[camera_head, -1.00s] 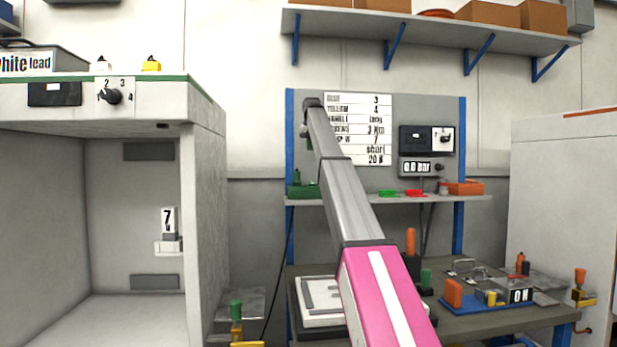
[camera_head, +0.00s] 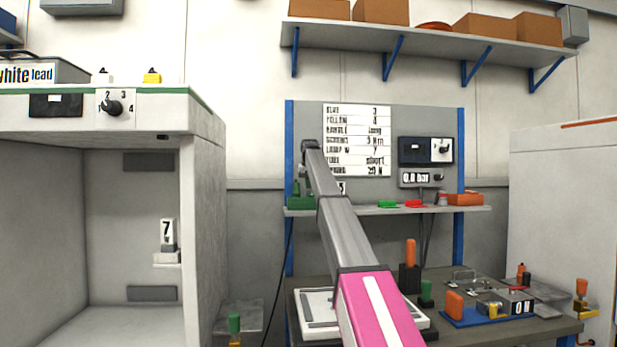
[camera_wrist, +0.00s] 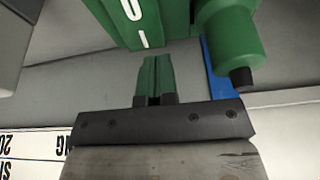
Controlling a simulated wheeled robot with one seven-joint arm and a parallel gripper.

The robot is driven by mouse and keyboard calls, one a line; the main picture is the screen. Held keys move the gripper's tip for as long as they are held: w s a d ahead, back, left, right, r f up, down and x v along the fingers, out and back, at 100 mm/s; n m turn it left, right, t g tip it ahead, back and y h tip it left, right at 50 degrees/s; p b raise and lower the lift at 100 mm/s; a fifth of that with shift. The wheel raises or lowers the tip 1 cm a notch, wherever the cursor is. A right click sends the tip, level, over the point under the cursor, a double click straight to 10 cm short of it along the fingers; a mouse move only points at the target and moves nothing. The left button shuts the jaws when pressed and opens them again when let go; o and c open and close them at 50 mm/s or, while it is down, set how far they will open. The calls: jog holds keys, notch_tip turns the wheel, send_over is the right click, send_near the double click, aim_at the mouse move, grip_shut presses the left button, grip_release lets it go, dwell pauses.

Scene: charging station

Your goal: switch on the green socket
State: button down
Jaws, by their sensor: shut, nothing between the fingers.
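The green socket (camera_head: 301,203) is a small green box at the left end of the grey shelf, with a green upright part on it. In the wrist view the green socket (camera_wrist: 112,14) shows close at the top, with white marks on its face. A green cylinder with a dark tip (camera_wrist: 228,38) stands out beside it on the right. My gripper (camera_wrist: 154,62) is shut and empty, its narrow green-looking fingers pointing at the socket's edge. I cannot tell whether they touch it. In the head view my gripper (camera_head: 306,178) is small, just above the socket.
A printed sheet (camera_head: 357,140) hangs on the grey panel, right of my arm. Green and red pieces (camera_head: 400,204) and an orange box (camera_head: 465,199) lie along the shelf. The workbench (camera_head: 460,333) below holds several tools. A cabinet (camera_head: 205,240) stands at left.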

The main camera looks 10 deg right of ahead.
jog(key=shift+f, duration=0.5)
jog(key=shift+w+f, duration=0.3)
jog(key=shift+f, duration=0.2)
jog(key=shift+s+r, duration=0.1)
jog(key=shift+s, duration=0.05)
jog(key=shift+s+r, duration=0.35)
jog(key=shift+s, duration=0.25)
